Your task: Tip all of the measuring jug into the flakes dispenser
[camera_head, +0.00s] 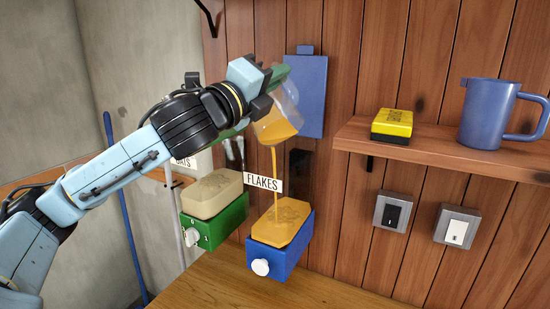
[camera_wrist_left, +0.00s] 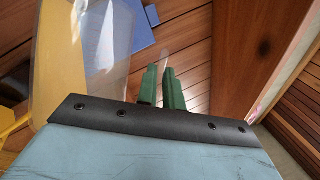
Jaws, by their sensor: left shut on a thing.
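The clear measuring jug (camera_head: 287,97) is tilted steeply, mouth down, above the flakes dispenser (camera_head: 272,258). Orange-yellow contents still show inside the jug, and a thin stream falls from it onto the dispenser's orange-yellow top. The dispenser has a blue body, a white knob and a FLAKES label (camera_head: 263,184) behind it. My left gripper (camera_head: 276,76) is shut on the jug, beside green parts. In the left wrist view the jug's clear wall (camera_wrist_left: 95,60) stands at the left, with the green parts (camera_wrist_left: 160,90) in the middle. My right gripper is not in view.
A green dispenser (camera_head: 216,224) with a beige top stands left of the blue one. A wall shelf (camera_head: 440,147) holds a yellow-and-black box (camera_head: 392,124) and a blue mug-like jug (camera_head: 488,113). Two switches (camera_head: 392,212) sit below. A blue board (camera_head: 311,90) hangs behind the jug.

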